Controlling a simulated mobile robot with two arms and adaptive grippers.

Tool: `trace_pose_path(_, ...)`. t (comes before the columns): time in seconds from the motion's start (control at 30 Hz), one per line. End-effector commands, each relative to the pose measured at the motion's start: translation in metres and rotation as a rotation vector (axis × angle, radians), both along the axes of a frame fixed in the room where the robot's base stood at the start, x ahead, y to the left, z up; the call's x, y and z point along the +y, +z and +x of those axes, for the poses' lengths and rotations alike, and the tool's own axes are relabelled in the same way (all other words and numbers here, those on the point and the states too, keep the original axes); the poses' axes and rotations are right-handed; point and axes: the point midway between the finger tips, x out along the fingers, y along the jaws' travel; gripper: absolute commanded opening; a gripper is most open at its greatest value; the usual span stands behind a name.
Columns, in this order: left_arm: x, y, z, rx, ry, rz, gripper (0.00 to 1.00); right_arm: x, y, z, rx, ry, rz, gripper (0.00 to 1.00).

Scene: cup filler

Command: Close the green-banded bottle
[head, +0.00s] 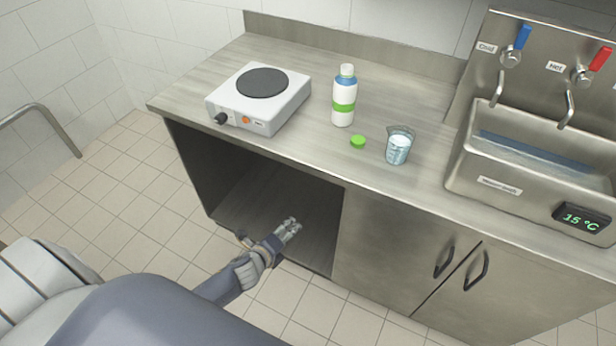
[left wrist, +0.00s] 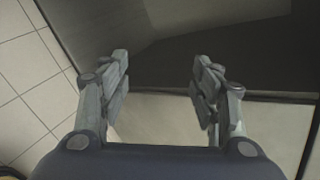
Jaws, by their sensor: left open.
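The green-banded bottle (head: 344,96) stands upright on the counter, white with a blue shoulder and a green band. Its top looks pale, with no green cap on it. A green cap (head: 358,142) lies on the counter just in front of the bottle. My left gripper (head: 290,228) is low in front of the open cabinet bay, well below the counter top and away from bottle and cap. In the left wrist view its two fingers (left wrist: 164,90) are spread with nothing between them. My right gripper is not in view.
A beaker (head: 398,146) with clear liquid stands right of the cap. A hot plate (head: 258,98) is at the left and a sink (head: 530,160) at the right. The counter's front edge (head: 250,152) overhangs the open bay. Cabinet doors (head: 400,255) are shut.

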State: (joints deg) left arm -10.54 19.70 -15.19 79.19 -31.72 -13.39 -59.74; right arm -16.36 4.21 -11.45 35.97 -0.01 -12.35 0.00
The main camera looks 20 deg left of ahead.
Motion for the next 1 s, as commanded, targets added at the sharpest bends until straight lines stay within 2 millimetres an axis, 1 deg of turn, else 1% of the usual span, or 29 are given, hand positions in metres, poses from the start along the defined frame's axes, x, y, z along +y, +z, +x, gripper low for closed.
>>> trace_pose_path(0.03, 0.002, -0.037, -0.027, 0.080, 0.092, -0.102, 0.58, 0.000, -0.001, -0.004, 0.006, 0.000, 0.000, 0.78)
trace_pose_path(0.07, 0.003, -0.058, -0.044, 0.127, 0.160, -0.171, 0.58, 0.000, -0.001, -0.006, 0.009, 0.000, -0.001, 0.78)
trace_pose_path(0.1, 0.004, -0.088, -0.070, 0.193, 0.264, -0.272, 0.58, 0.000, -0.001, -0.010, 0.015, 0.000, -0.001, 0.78)
trace_pose_path(0.17, 0.001, -0.131, -0.117, 0.294, 0.443, -0.423, 0.58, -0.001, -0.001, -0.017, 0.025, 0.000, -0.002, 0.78)
trace_pose_path(0.2, -0.002, -0.157, -0.150, 0.354, 0.569, -0.514, 0.58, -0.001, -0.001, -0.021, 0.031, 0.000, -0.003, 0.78)
trace_pose_path(0.23, -0.004, -0.174, -0.175, 0.397, 0.664, -0.576, 0.58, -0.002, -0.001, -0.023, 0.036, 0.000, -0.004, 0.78)
trace_pose_path(0.27, -0.008, -0.189, -0.200, 0.434, 0.758, -0.634, 0.58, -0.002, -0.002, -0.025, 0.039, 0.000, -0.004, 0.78)
trace_pose_path(0.3, -0.013, -0.206, -0.232, 0.479, 0.883, -0.701, 0.58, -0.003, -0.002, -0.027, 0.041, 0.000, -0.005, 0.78)
trace_pose_path(0.37, -0.021, -0.227, -0.278, 0.534, 1.057, -0.782, 0.58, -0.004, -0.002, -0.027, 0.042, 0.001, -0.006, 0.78)
trace_pose_path(0.4, -0.027, -0.237, -0.304, 0.561, 1.162, -0.825, 0.58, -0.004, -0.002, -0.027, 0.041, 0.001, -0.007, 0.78)
trace_pose_path(0.5, -0.040, -0.253, -0.359, 0.605, 1.375, -0.895, 0.58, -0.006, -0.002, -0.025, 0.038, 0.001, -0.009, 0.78)
trace_pose_path(0.6, -0.048, -0.259, -0.390, 0.622, 1.507, -0.931, 0.58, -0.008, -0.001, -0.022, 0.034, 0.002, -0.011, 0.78)
trace_pose_path(0.7, -0.051, -0.262, -0.404, 0.627, 1.565, -0.945, 0.58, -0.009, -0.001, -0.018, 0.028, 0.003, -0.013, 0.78)
trace_pose_path(0.93, -0.051, -0.262, -0.406, 0.627, 1.574, -0.946, 0.58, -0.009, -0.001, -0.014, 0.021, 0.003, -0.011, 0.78)
trace_pose_path(0.97, -0.051, -0.262, -0.406, 0.628, 1.572, -0.946, 0.56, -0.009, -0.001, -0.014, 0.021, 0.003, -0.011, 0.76)
trace_pose_path(1.0, -0.051, -0.262, -0.405, 0.628, 1.572, -0.946, 0.47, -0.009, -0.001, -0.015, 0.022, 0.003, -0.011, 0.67)
